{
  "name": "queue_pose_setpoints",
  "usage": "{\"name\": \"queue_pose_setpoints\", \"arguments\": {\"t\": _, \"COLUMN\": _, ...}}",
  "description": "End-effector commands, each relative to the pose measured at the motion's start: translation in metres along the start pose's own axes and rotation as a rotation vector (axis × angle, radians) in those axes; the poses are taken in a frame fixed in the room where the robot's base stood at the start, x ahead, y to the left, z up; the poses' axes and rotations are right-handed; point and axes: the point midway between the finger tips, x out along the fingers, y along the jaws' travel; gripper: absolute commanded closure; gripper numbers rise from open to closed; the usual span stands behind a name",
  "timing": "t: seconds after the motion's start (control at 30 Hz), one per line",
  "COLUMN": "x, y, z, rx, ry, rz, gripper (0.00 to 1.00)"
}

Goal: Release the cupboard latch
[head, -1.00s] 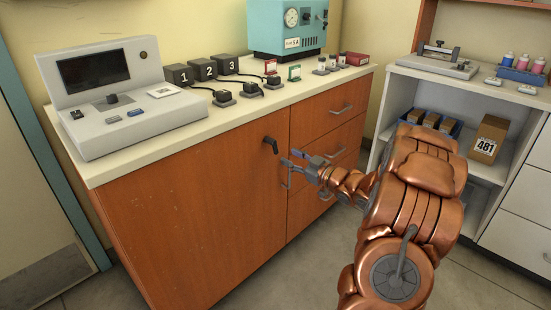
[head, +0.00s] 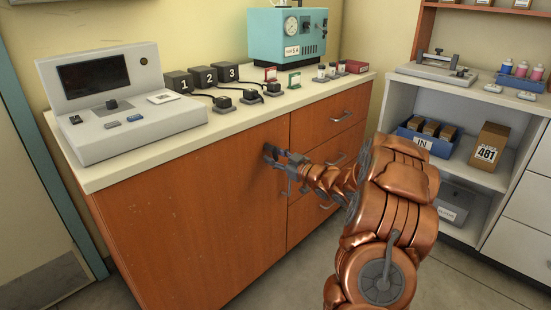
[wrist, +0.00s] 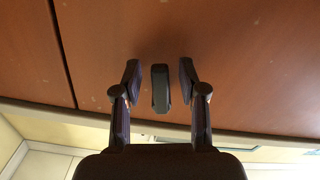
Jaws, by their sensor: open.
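The cupboard latch is a small dark handle (wrist: 160,88) on the orange-brown cupboard door (head: 200,225). In the wrist view it stands between the two open fingers of my gripper (wrist: 160,82), with a gap visible on each side. In the head view my gripper (head: 277,158) is at the upper right part of the door and largely covers the latch. Whether a finger touches the latch cannot be told. The door is flush with the cabinet front.
Drawers with metal handles (head: 340,117) are right of the door. The counter (head: 240,112) above holds a grey console (head: 120,98), numbered black boxes (head: 204,77) and a teal device (head: 288,38). An open shelf (head: 480,173) with a box marked 481 (head: 487,148) stands at the right.

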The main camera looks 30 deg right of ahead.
Motion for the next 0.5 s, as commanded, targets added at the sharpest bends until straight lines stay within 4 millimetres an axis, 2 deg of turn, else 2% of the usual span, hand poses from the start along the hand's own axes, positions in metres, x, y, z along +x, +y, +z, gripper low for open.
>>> {"name": "queue_pose_setpoints", "arguments": {"t": 0.2, "x": 0.0001, "y": -0.0001, "z": 0.0001, "rx": 0.000, "ry": 0.000, "rz": 0.000, "gripper": 0.58}}
{"name": "queue_pose_setpoints", "arguments": {"t": 0.5, "x": -0.0001, "y": -0.0001, "z": 0.0003, "rx": 0.000, "ry": -0.001, "rz": 0.000, "gripper": 0.90}}
